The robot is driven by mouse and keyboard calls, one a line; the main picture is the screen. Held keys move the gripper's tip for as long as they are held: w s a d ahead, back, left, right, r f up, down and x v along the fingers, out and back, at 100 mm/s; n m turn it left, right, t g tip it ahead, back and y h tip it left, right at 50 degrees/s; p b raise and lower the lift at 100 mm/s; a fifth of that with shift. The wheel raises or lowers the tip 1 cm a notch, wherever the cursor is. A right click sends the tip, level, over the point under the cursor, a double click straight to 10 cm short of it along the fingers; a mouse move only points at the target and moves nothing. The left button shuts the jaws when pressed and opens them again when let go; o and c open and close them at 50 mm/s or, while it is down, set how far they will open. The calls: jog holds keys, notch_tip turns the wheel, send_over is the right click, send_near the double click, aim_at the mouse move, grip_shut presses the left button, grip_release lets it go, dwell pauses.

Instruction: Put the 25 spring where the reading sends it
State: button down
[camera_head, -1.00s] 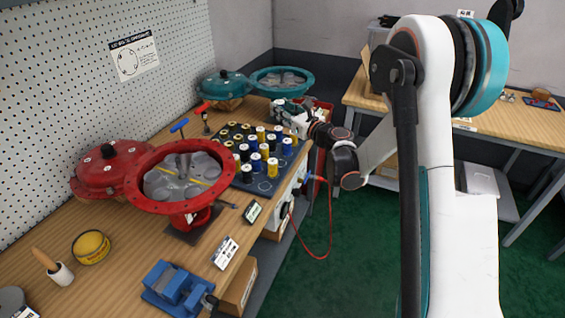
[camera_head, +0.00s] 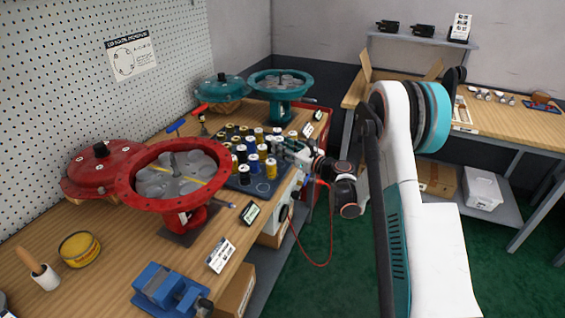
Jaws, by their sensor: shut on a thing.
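Several springs in yellow, blue, black and white (camera_head: 253,160) stand in rows on a dark board (camera_head: 240,184) on the wooden bench. Their number marks are too small to read, so I cannot tell which is the 25 spring. My gripper (camera_head: 283,149) is at the board's right edge, beside the springs, and is shut on a spring whose colour and mark are mostly hidden by the fingers. A red round housing (camera_head: 128,181) stands open at the front left, with grey round pads inside. A teal open housing (camera_head: 281,93) stands at the back. A small dark display (camera_head: 249,214) leans near the bench edge; its reading is not legible.
A red lid (camera_head: 88,175) and a teal lid (camera_head: 222,90) lie on the bench. A blue vise (camera_head: 168,290), yellow tin (camera_head: 80,248) and white card (camera_head: 221,255) are in front. A red cable (camera_head: 331,225) hangs beside the bench. Another bench (camera_head: 500,125) stands right.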

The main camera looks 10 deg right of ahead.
jog(key=shift+f+b, duration=0.8)
jog(key=shift+f, duration=1.6)
jog(key=shift+f, duration=0.15)
jog(key=c, duration=1.5)
grip_release()
jog(key=shift+s+d, duration=0.1)
jog(key=shift+s, duration=0.05)
jog(key=p+v, duration=0.1)
jog(key=v, duration=1)
jog(key=shift+s+d+p, duration=0.2)
jog(key=shift+s+p, duration=0.15)
jog(key=shift+p, duration=0.05)
